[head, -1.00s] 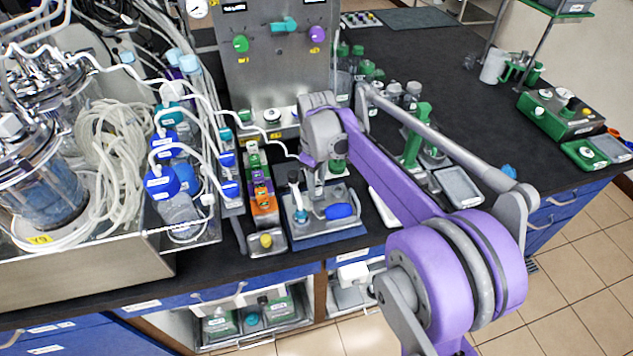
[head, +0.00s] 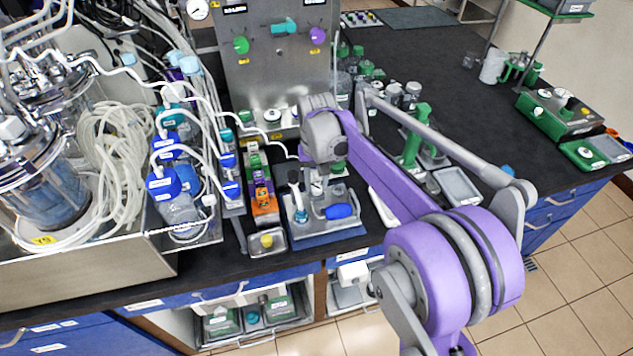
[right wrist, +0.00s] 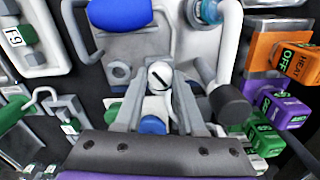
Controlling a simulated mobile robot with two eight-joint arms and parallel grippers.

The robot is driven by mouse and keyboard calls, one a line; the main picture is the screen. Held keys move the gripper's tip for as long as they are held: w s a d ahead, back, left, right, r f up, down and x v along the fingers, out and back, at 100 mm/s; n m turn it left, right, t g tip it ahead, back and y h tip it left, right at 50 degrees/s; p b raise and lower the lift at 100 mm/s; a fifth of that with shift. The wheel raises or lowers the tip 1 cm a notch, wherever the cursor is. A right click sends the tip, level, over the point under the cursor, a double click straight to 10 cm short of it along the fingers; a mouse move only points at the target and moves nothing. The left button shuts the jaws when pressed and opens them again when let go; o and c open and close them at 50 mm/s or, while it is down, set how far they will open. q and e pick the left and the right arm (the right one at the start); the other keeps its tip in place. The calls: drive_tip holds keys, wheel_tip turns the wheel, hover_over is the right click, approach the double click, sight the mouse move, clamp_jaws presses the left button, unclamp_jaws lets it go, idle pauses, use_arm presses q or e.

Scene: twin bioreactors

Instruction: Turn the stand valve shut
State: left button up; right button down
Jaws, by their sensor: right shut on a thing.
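The stand (head: 328,228) is a small blue-grey base near the bench's front edge, with a blue handle (head: 341,211) and a dark-topped post (head: 294,178). My right gripper (head: 317,186) reaches down over it. In the right wrist view, the valve (right wrist: 160,77) is a white round knob with a black line across its face, lying slantwise. The fingers of my right gripper (right wrist: 159,88) are on both sides of the knob and shut on it. A blue part (right wrist: 152,125) shows below the knob, between the fingers. My left gripper is not in view.
A row of orange, purple and green labelled blocks (head: 263,195) stands close left of the stand. A steel panel with coloured knobs (head: 275,75) rises behind. Bottles with blue caps (head: 163,183) and tubing are further left. The bench (head: 470,110) is clearer at the back right.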

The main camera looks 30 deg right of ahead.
sight(317, 187)
drive_tip(key=m, duration=0.6)
drive_tip(key=shift+m, duration=0.6)
drive_tip(key=c, duration=0.5)
unclamp_jaws()
wheel_tip(317, 187, up, 11)
drive_tip(key=p, duration=0.1)
drive_tip(key=shift+f, duration=0.1)
idle(0.4)
